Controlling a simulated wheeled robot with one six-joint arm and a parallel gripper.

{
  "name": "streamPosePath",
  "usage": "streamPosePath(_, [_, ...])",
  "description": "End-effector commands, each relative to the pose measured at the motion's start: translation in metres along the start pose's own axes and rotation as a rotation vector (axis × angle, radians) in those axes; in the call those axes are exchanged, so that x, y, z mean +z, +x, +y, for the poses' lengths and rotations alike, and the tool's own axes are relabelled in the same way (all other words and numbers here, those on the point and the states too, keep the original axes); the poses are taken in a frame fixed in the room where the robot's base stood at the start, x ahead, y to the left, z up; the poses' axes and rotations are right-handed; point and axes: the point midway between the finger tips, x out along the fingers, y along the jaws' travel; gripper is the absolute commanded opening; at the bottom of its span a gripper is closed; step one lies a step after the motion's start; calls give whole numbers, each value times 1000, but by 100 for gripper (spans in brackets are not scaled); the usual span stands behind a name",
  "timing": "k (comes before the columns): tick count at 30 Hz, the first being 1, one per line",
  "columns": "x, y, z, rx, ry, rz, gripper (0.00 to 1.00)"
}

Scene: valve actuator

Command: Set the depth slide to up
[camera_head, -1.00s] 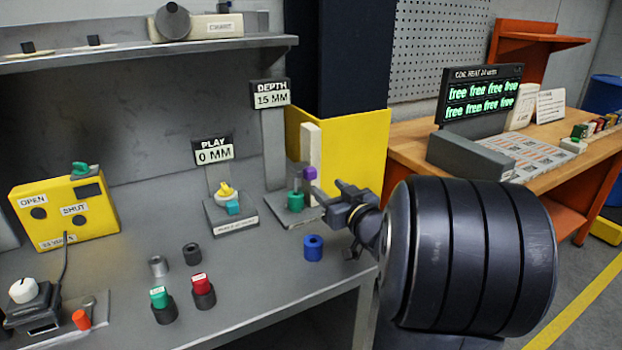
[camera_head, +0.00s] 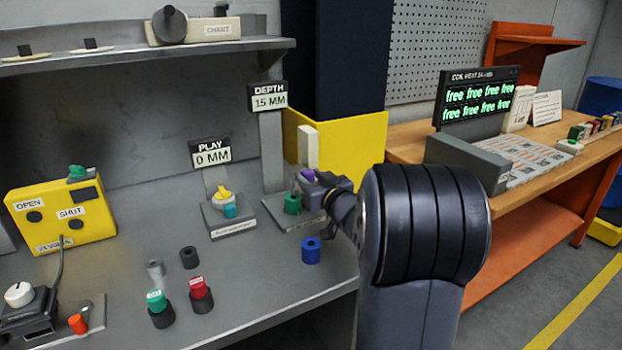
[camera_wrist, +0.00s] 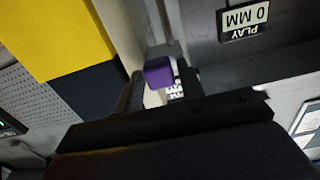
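The depth slide is a pale upright post (camera_head: 308,146) with a purple knob (camera_head: 308,175), on a grey base beside a teal-green part (camera_head: 292,204). The sign above it (camera_head: 268,102) reads DEPTH 15 MM. My gripper (camera_head: 318,181) is at the purple knob, coming from the right, and partly hides it. In the wrist view, the purple knob (camera_wrist: 159,72) is between my two dark fingertips, near their ends. The fingers look apart, with a pale gap between them below the knob. Whether either finger touches the knob is unclear.
The PLAY 0 MM unit (camera_head: 222,207) with a yellow knob stands left of the slide. A blue cylinder (camera_head: 311,251) stands on the bench in front. A yellow box-like panel (camera_head: 370,140) is behind the slide. Several pegs and a yellow OPEN/SHUT box (camera_head: 62,215) are further left.

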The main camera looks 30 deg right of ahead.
Motion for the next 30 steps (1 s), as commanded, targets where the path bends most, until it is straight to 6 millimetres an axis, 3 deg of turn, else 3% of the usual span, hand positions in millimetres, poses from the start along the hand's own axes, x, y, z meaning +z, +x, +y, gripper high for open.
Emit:
streamPosePath(13, [0,0,0,0,0,0,0])
streamPosePath(23, [-4,0,0,0,0,0,0])
streamPosePath(30, [-31,0,0,0,0,0,0])
